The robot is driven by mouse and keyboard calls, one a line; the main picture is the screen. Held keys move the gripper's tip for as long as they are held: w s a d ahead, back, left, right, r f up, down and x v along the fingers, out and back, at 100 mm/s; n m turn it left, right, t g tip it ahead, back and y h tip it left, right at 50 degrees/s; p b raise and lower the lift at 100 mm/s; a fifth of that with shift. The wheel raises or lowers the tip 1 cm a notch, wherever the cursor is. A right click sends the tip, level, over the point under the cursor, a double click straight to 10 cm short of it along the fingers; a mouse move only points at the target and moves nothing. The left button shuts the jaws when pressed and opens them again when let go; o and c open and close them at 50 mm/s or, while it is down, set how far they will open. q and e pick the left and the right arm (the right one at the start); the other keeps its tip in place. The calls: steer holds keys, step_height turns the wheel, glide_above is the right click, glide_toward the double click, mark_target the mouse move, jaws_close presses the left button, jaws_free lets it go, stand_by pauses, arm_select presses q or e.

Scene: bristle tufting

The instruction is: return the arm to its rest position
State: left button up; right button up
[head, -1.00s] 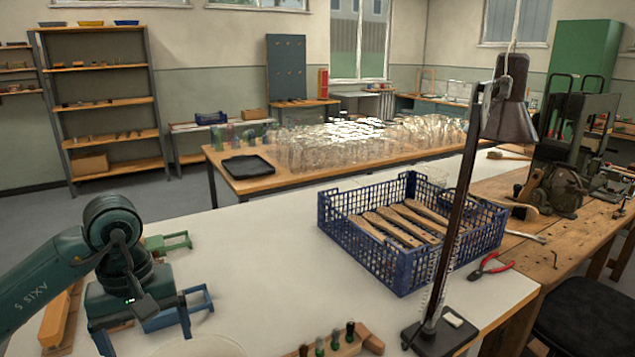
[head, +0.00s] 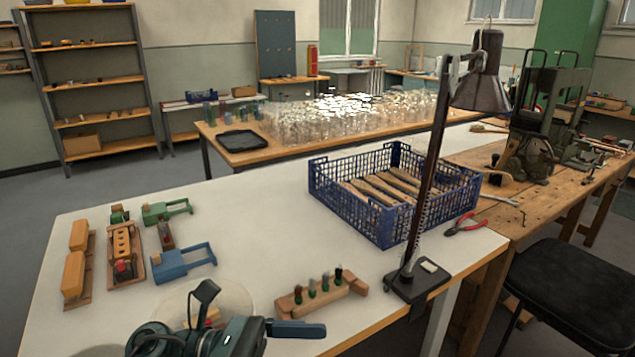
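My arm, which I take to be the left one, shows at the bottom edge, left of centre. It is dark teal and cut off by the frame. The end of its gripper (head: 250,322) shows as dark parts over the near edge of the white table (head: 270,240). I see nothing held there, but whether its fingers are open or shut is unclear. A pale round dish (head: 232,298) lies partly hidden behind it. My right gripper is not in view.
Wooden blocks (head: 75,275), a holed wooden block (head: 123,243), a green fixture (head: 166,210) and a blue fixture (head: 183,262) stand at left. A tufted wooden piece (head: 320,292) lies near the front. A blue crate (head: 350,215) and lamp (head: 425,190) stand right. The middle is clear.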

arm_select(q)
steer(key=w+a+f+m+t+y, duration=0.4)
steer(key=m+t, duration=0.5)
steer(key=m, duration=0.9)
steer(key=w+a+f+m+t+y, duration=0.1)
steer(key=a+f+m+t+y, duration=0.7)
steer(key=m, duration=0.9)
steer(key=s+f+n+g+y, duration=0.1)
steer(key=s+f+n+g, duration=0.1)
steer(key=s+f+n, duration=0.3)
steer(key=s+f+n+g+y, duration=0.2)
steer(key=s+f+n+g, duration=0.1)
steer(key=s+f+n, duration=0.2)
step_height(320, 180, down, 5)
steer(key=shift+s+r+n, duration=0.15)
steer(key=shift+s+n, duration=0.05)
steer(key=shift+n, duration=0.8)
steer(key=shift+c, duration=0.4)
